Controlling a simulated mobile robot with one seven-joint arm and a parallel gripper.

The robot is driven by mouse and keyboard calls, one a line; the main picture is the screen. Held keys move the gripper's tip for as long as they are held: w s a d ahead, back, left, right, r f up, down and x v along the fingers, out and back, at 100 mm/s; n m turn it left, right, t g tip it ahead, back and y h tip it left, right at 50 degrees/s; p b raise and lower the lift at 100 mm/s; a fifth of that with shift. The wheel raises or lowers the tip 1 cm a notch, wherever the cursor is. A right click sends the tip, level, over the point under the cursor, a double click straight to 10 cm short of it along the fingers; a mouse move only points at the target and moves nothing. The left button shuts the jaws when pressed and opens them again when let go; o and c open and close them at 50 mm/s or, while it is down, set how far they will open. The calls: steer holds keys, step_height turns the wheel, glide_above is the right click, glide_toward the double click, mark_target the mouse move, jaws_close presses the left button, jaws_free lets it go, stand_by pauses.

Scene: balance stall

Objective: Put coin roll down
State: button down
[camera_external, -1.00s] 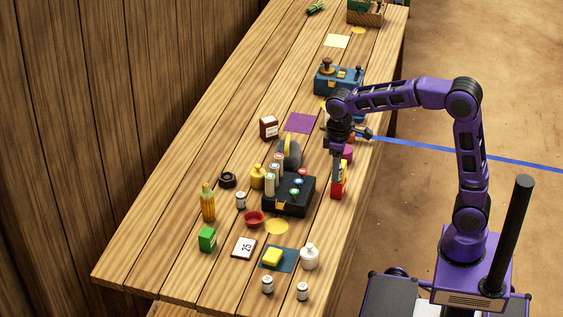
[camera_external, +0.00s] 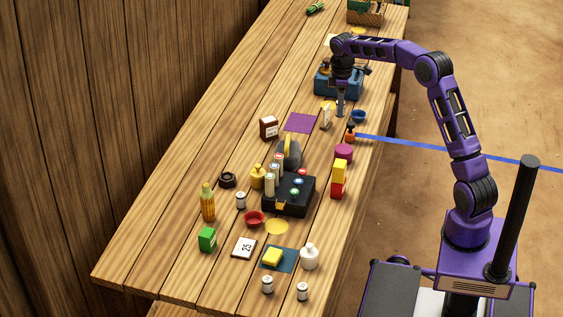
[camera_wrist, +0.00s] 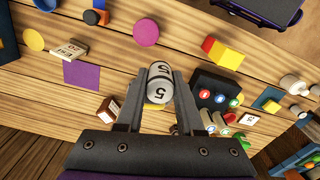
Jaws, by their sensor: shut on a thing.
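My gripper (camera_external: 341,112) is over the far half of the table in the external view, close to a small upright card (camera_external: 326,118). In the wrist view my gripper (camera_wrist: 161,80) is shut on a pale grey cylinder marked 5, the coin roll (camera_wrist: 158,90), between its two fingers. In the external view the coin roll is hidden or too small to make out. Whether it touches the table is hard to tell. Several cream rolls with coloured tops (camera_external: 271,185) stand beside the black button box (camera_external: 290,205).
A blue box (camera_external: 325,83) stands behind my gripper. A blue bowl (camera_external: 359,116), an orange bottle (camera_external: 350,132) and a magenta cylinder (camera_external: 343,152) line the right edge. A yellow block on a red one (camera_external: 338,190) stands nearer. A purple mat (camera_external: 300,122) is bare.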

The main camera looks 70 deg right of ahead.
steer(key=s+d, duration=0.1)
steer(key=d, duration=0.3)
glide_above(343, 148)
step_height(343, 148, down, 11)
steer(key=shift+s+r, duration=0.1)
steer(key=shift+r, duration=0.05)
steer(key=shift+f, duration=2.3)
steer(key=shift+f, duration=0.1)
steer(key=c, duration=0.5)
jaws_free()
steer(key=shift+c, duration=0.2)
step_height(343, 148, up, 12)
steer(key=shift+p, duration=0.3)
